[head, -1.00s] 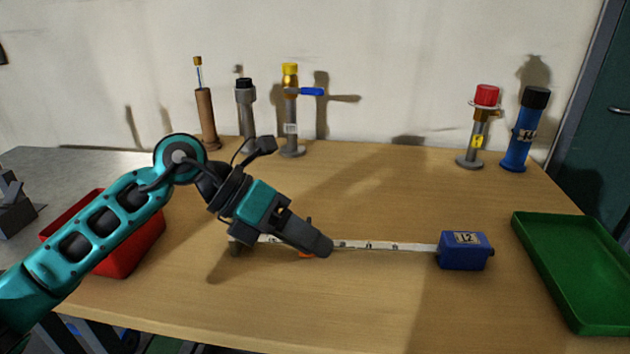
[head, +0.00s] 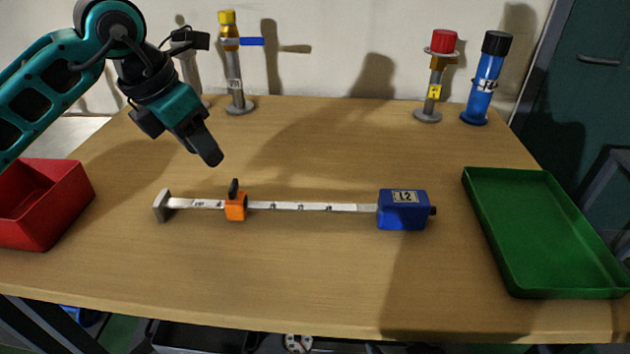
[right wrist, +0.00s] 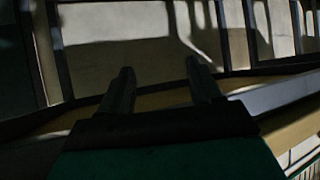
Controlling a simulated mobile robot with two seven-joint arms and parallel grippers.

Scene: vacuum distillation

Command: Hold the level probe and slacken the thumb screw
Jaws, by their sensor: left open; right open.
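A red bin (head: 45,205) stands at left and a green tray (head: 540,232) at right. A yellow-topped valve post (head: 234,70), a red-capped post (head: 435,80) and a blue cylinder (head: 486,80) stand along the back. The table's front is clear.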

